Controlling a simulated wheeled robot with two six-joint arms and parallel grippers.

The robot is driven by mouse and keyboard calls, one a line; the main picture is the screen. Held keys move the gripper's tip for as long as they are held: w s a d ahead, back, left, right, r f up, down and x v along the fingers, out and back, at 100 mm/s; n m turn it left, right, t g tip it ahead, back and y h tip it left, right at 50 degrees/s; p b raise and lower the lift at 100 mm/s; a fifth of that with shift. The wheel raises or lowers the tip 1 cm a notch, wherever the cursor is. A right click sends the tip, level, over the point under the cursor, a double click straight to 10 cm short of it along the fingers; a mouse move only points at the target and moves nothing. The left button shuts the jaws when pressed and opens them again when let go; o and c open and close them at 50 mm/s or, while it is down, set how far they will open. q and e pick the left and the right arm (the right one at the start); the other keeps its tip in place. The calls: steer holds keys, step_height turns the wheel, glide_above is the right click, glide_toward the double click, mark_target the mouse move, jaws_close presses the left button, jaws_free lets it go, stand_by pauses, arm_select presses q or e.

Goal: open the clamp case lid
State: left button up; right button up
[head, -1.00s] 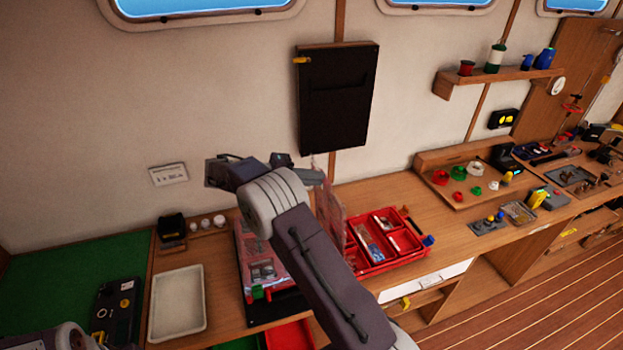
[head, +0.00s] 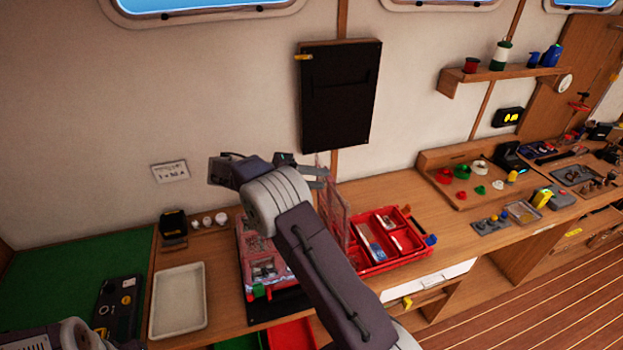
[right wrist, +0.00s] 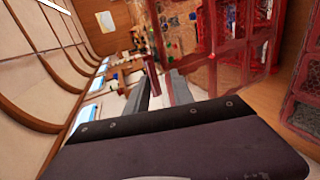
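A red clamp case (head: 412,262) with an open compartment tray stands on the bench, right of my right forearm. Its clear, red-framed lid (head: 336,212) stands nearly upright at the case's left side and is also large in the right wrist view (right wrist: 236,62). My right gripper (head: 318,177) is at the lid's upper left edge. In the right wrist view its two fingers (right wrist: 160,92) are apart, with a dark red piece showing between them; I cannot tell whether they touch the lid. My left gripper is out of view; only part of my left arm shows at bottom left.
A second clear-lidded red case (head: 262,268) lies flat at left, partly hidden by my forearm. A white tray (head: 180,325), a black device (head: 118,305) and small white cups stand further left. A black wall panel (head: 340,98) hangs behind. Bench right of the open case is partly clear.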

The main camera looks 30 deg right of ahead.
steer(key=b+v, duration=0.1)
steer(key=v, duration=0.8)
steer(key=shift+f, duration=0.1)
steer(key=shift+a, duration=0.1)
